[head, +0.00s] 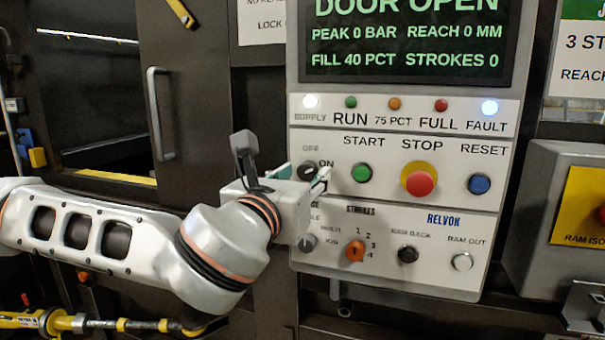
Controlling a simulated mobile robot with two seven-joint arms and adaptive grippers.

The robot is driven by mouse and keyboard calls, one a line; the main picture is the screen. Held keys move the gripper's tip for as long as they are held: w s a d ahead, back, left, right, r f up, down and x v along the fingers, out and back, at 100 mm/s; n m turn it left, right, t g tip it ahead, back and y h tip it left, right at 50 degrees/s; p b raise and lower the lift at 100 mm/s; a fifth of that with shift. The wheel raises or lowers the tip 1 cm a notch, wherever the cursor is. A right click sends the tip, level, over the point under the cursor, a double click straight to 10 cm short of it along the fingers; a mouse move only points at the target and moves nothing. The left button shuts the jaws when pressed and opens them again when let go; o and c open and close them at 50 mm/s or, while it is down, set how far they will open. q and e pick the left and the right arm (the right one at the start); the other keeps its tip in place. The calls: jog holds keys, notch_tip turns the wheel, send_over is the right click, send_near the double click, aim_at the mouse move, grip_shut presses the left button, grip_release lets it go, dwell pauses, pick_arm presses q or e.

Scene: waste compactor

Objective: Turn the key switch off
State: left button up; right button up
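The key switch (307,170) is a small dark round switch on the grey control panel, between the OFF and ON labels and left of the green START button. Its lower part is hidden by my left gripper, and I cannot tell which way the key points. My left gripper (306,175) comes in from the left, right in front of the switch. Its two fingertips stand apart, one on each side of the switch. I cannot tell whether they touch it. My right gripper is not in view.
The START button (362,173), red STOP button (419,183) and blue RESET button (479,184) sit to the right. An orange selector (355,250) and a black button (408,254) sit below. A door handle (160,114) is at the left. The SUPPLY and FAULT lamps are lit.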

pick_arm(q)
jog(key=c, duration=1.1)
